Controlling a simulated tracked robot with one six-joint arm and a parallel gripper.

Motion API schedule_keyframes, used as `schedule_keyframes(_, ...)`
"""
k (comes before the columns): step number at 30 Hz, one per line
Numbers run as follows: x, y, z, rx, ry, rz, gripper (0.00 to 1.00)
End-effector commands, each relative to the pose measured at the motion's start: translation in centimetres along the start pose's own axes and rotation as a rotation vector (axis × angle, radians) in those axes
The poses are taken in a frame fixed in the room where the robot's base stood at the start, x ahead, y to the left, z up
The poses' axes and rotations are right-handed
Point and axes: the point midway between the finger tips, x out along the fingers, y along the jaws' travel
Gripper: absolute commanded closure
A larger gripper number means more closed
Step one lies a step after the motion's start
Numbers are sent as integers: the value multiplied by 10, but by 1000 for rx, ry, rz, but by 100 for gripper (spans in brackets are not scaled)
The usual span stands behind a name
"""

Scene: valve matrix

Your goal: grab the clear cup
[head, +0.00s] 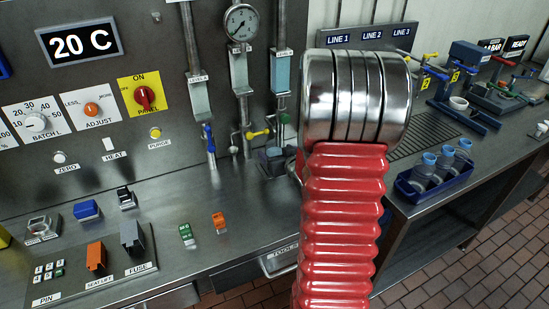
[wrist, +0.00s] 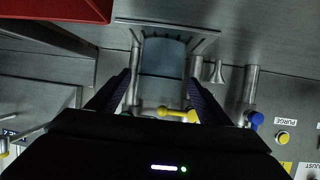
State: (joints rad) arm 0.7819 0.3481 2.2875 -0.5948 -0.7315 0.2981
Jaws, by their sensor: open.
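The clear cup (wrist: 163,57) shows in the wrist view as a see-through, grey-blue shape in a metal holder, above the yellow valve handle in the picture. In the head view a small dark see-through cup (head: 275,155) stands at the foot of the panel, left of my arm, partly hidden by it. My gripper (wrist: 160,78) is open, its two dark fingers pointing toward the cup with one on each side of the picture. Nothing is held. I cannot tell how far the fingertips are from the cup. The head view hides my gripper.
A yellow valve handle (head: 257,133) and a blue one (head: 209,137) stick out near the cup. A blue tray (head: 432,185) holds several grey bottles at the right. Orange and green blocks lie on the steel bench (head: 190,190), with bare room between.

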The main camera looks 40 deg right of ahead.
Motion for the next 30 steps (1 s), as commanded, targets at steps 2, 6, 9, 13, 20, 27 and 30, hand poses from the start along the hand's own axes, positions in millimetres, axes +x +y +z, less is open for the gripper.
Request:
schedule_keyframes(2, 9, 0, 0, 0, 0, -1, 28)
schedule_keyframes(6, 18, 0, 0, 1, 0, 0, 28)
schedule_keyframes(9, 19, 0, 0, 0, 0, 0, 28)
schedule_keyframes(13, 19, 0, 0, 0, 0, 0, 28)
schedule_keyframes(20, 19, 0, 0, 0, 0, 0, 28)
schedule_keyframes(27, 19, 0, 0, 0, 0, 0, 37)
schedule_keyframes(30, 19, -1, 0, 0, 0, -1, 44)
